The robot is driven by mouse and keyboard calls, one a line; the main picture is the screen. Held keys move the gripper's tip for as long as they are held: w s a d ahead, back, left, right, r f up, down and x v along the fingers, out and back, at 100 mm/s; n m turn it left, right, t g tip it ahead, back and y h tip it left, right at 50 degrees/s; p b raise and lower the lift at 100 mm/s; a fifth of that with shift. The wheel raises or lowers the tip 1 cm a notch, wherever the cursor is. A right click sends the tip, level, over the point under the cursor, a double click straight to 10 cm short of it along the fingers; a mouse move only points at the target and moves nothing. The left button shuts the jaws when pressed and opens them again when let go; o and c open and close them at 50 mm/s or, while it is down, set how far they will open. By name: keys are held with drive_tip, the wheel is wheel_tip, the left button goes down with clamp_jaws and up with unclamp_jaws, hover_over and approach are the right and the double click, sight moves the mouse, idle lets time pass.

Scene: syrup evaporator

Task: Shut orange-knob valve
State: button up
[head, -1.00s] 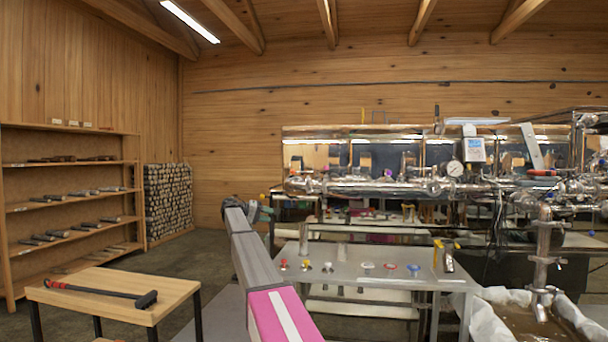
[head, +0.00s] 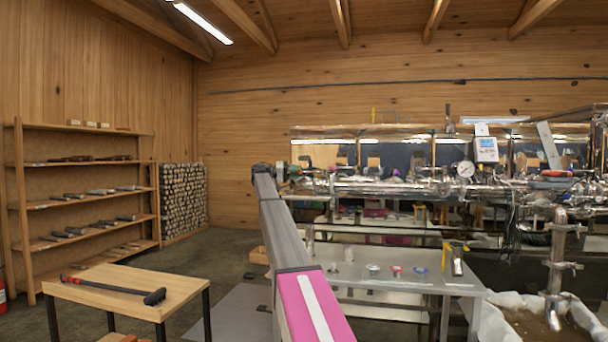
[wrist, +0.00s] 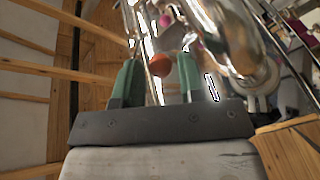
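In the wrist view an orange knob (wrist: 160,65) shows between the two green fingers of my gripper (wrist: 157,60). The fingers are apart and no contact with the knob can be seen. Shiny steel pipes stand just beyond the fingers. In the head view my gripper (head: 282,172) is at the far end of my arm, beside the left end of the steel evaporator pipe (head: 390,187). The orange knob cannot be made out there. Whether it is turned open or shut I cannot tell.
A steel table (head: 405,276) with several small coloured-knob fittings stands below the pipe. A tool shelf (head: 85,170) stands by the left wall.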

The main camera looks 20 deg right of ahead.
sight(301, 172)
drive_tip(key=x, duration=0.4)
clamp_jaws()
drive_tip(key=shift+s, duration=0.1)
